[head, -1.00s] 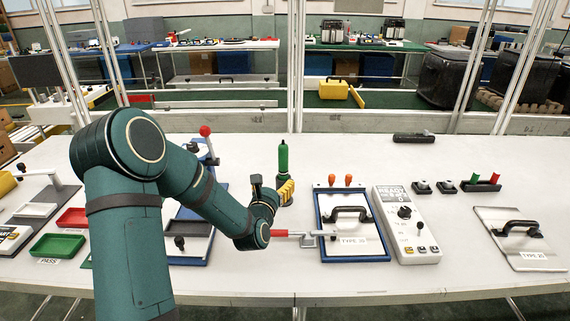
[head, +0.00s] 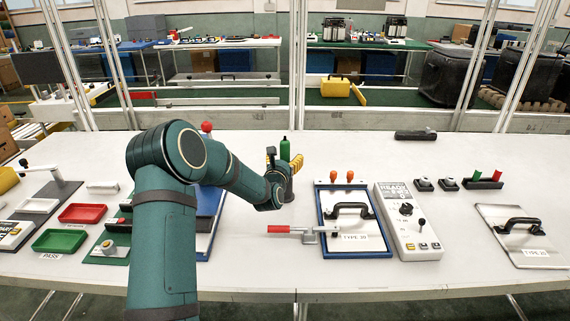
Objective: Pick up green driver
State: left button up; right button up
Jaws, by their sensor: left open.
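The green driver (head: 285,148) stands upright near the middle of the white table, its green handle showing above my left gripper. Its lower part is hidden behind the gripper. My left gripper (head: 285,163) is open at the driver, with a dark finger on the left and a yellow finger on the right of the handle. I cannot tell whether the fingers touch it. My right gripper is not in view.
A red-handled clamp (head: 293,229) and a blue-framed plate (head: 354,256) are to the right of the gripper. A control box (head: 396,200) stands beside them. Red (head: 82,213) and green (head: 59,240) trays lie at left. The table behind the driver is mostly clear.

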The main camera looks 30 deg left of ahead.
pick_arm(q)
jog(key=shift+w, duration=0.1)
grip_shut()
jog(key=shift+r, duration=0.15)
